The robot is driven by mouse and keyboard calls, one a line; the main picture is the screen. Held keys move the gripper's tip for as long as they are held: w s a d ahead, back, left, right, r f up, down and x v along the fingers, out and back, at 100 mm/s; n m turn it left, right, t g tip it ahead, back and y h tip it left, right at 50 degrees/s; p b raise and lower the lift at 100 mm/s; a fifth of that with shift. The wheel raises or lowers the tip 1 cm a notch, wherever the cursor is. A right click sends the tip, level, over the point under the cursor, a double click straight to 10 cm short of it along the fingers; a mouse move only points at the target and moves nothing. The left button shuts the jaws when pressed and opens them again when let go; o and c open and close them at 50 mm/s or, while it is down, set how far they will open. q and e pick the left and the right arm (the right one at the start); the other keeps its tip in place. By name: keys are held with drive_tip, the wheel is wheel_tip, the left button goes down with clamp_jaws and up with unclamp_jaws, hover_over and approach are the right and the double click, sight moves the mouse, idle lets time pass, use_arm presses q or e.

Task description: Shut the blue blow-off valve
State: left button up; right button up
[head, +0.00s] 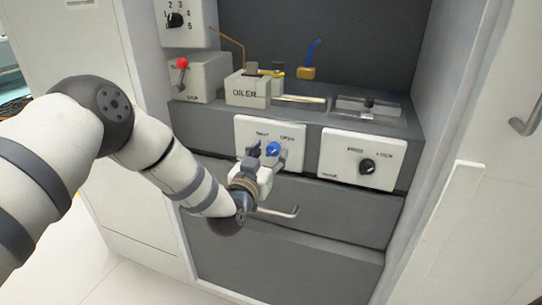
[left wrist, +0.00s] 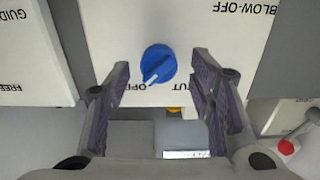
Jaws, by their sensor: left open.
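The blue blow-off valve knob (head: 272,148) sits on a white panel (head: 298,129) with SHUT and OPEN labels. In the left wrist view the round knob (left wrist: 157,62) shows upside down, with its white pointer line toward the OPEN label. The SHUT label is partly hidden by a finger. My left gripper (head: 266,158) is in front of the panel, and in the left wrist view its open fingers (left wrist: 161,75) stand either side of the knob with gaps to both. I see no contact. My right gripper is in neither view.
To the right is a white panel with a black knob (head: 367,167). Above are the oiler block (head: 247,90), a red-ball lever (head: 182,64) and a blue lever (head: 314,48). A drawer handle (head: 278,212) sticks out below. Cabinet walls close both sides.

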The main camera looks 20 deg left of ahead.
use_arm(q)
drive_tip(key=shift+w, duration=0.35)
drive_tip(key=shift+c, duration=0.5)
drive_tip(key=c, duration=1.1)
drive_tip(key=shift+o, duration=0.2)
